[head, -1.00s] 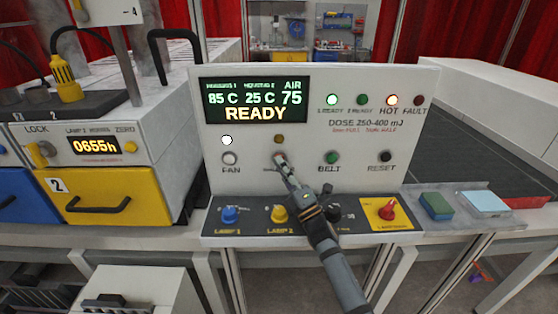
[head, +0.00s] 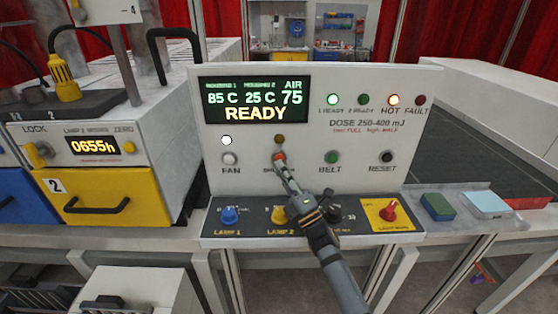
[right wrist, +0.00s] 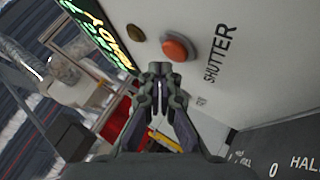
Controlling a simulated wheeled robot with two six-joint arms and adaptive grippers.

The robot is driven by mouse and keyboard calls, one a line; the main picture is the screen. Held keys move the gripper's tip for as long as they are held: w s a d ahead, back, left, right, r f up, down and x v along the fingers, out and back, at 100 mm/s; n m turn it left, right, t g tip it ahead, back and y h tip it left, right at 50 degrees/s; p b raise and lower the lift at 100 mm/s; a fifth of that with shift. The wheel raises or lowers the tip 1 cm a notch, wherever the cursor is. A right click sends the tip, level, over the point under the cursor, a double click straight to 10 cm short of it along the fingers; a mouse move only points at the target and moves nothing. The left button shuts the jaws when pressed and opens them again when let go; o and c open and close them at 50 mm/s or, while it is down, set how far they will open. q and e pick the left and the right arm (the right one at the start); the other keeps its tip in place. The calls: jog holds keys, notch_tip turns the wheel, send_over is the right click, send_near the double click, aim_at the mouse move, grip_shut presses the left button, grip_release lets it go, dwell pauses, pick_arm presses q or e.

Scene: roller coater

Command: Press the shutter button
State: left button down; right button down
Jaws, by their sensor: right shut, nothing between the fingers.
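The orange-red shutter button (right wrist: 177,48) sticks out of the white panel beside the word SHUTTER in the right wrist view. In the head view it shows as a small orange spot (head: 279,155) just above my fingertips. My right gripper (head: 281,166) is shut and empty, pointing up at the panel. In the right wrist view its fingertips (right wrist: 160,72) are just below the button in the picture; I cannot tell whether they touch it. The gripper partly covers the button's label in the head view. My left gripper is not in view.
A small dark amber lamp (head: 279,139) sits above the button. The fan button (head: 229,158) and green belt button (head: 332,157) flank it. Knobs, including the yellow one (head: 279,214), stand on the ledge below, close to my right arm. The display (head: 254,100) reads READY.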

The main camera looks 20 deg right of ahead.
jog(key=shift+s+a+f+p, duration=0.1)
jog(key=shift+s+a+p, duration=0.15)
jog(key=shift+s, duration=0.45)
jog(key=shift+s+a+f+p, duration=0.1)
jog(key=shift+s+a+p, duration=0.1)
jog(key=shift+s, duration=0.55)
jog(key=shift+s+a+f+p, duration=0.15)
jog(key=shift+s+p, duration=0.1)
jog(key=shift+s, duration=0.45)
jog(key=shift+w, duration=0.1)
